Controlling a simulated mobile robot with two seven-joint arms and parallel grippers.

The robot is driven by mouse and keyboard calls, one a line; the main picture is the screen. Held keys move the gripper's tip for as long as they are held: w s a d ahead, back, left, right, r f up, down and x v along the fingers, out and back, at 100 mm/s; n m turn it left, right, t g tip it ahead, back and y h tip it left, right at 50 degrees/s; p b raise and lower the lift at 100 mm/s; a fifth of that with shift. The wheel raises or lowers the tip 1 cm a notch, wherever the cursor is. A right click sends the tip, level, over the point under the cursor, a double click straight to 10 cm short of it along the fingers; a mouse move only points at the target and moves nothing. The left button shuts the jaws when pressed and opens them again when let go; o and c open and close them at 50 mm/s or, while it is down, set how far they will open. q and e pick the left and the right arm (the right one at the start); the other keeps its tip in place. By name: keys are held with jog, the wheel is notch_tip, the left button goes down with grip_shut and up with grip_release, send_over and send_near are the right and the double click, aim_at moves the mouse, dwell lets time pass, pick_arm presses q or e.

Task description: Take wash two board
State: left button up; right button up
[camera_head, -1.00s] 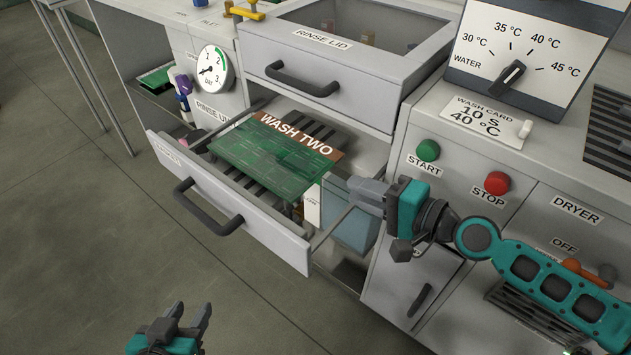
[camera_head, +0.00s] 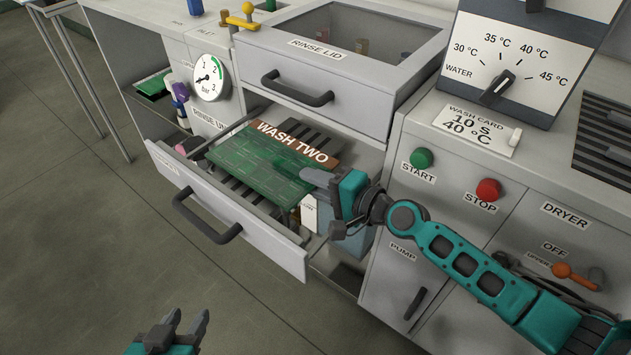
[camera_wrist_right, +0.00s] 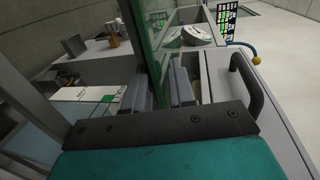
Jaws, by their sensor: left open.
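The green wash two board (camera_head: 255,172), with a brown "WASH TWO" label strip along its far edge, lies on dark slats in the open drawer (camera_head: 228,212). My right gripper (camera_head: 318,178) is at the board's right edge. In the right wrist view the board (camera_wrist_right: 154,42) stands between the two fingers of the right gripper (camera_wrist_right: 162,90), which look apart; contact is not clear. My left gripper (camera_head: 182,325) is open and empty, low over the floor in front of the drawer.
The rinse lid (camera_head: 358,38) with its dark handle (camera_head: 297,90) overhangs the drawer's back. The start button (camera_head: 421,158) and stop button (camera_head: 488,190) are on the right front. A white card (camera_head: 309,213) and a bluish container stand under my right gripper.

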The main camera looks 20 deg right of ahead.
jog(key=c, duration=0.4)
grip_shut()
dwell(0.4)
notch_tip(320, 180, up, 3)
jog(key=p, duration=0.2)
jog(key=shift+f+p, duration=0.2)
jog(key=shift+p, duration=0.1)
jog(key=shift+f, duration=0.1)
jog(key=r+b+v, duration=0.2)
jog(key=v, duration=1.2)
jog(key=shift+r, duration=0.25)
